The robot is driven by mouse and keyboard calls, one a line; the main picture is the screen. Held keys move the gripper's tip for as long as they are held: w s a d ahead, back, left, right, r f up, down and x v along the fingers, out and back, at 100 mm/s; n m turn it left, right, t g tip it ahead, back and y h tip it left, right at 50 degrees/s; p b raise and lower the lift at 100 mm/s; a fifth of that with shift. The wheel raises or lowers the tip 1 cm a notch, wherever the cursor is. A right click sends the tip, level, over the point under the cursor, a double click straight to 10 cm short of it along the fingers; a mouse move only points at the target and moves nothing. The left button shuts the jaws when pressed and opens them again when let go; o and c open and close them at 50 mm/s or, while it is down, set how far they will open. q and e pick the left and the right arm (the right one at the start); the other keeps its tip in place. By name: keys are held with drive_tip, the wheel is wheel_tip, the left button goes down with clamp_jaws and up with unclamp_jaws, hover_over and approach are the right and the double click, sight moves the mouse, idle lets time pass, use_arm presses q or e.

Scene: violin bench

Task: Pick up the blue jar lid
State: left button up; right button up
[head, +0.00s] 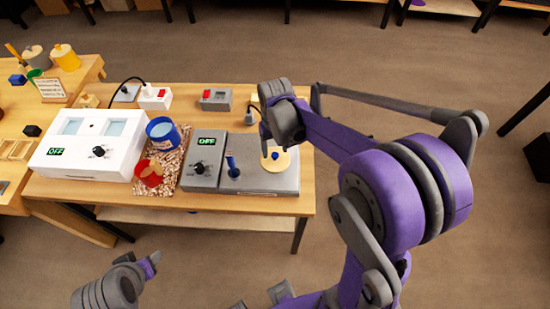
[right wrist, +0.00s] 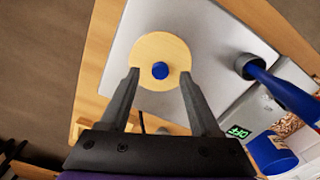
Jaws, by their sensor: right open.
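The blue jar lid (head: 282,164) is a round, pale wooden disc with a blue knob in its middle. It lies on the right part of a grey metal plate (head: 255,183). In the right wrist view the lid (right wrist: 160,45) is just beyond the fingertips. My right gripper (right wrist: 160,76) is open and empty, with one finger on each side of the lid's near part; contact cannot be told. The open blue jar (head: 162,138) stands to the left, on a speckled mat. Part of my left arm shows at bottom left; its gripper (head: 150,262) is unclear.
A blue-handled lever (head: 232,166) rises from the plate, left of the lid. A grey box with a display (head: 203,160), a red jar (head: 149,174) and a white device (head: 90,145) stand further left. A grey switch box (head: 215,99) is at the back.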

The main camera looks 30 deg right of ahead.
drive_tip(key=shift+f, duration=0.95)
clamp_jaws()
